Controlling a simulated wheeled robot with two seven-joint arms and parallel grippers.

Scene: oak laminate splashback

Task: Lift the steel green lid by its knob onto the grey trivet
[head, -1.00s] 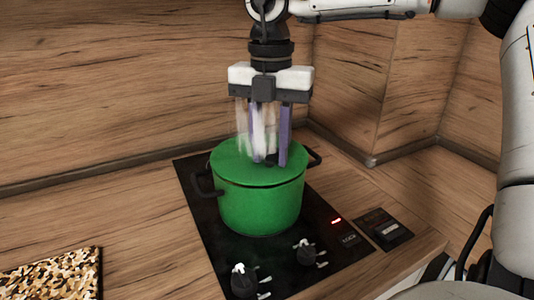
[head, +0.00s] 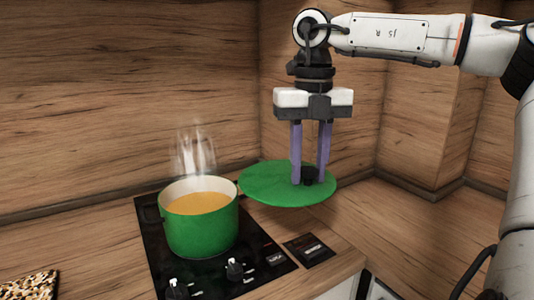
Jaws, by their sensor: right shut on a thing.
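The green lid (head: 270,186) hangs level in the air to the right of the green pot (head: 203,235). My right gripper (head: 309,181) points straight down and is shut on the lid's dark knob, its purple fingers on either side of it. The pot stands open on the black hob, with orange-yellow liquid inside and steam rising from it. I see no grey trivet in the head view. My left gripper is not in view.
The black hob (head: 160,265) has dark knobs (head: 235,269) along its front. A small dark panel (head: 308,249) lies to its right. A speckled mat or board (head: 28,287) is at the lower left. Wooden walls stand behind; the counter at right looks clear.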

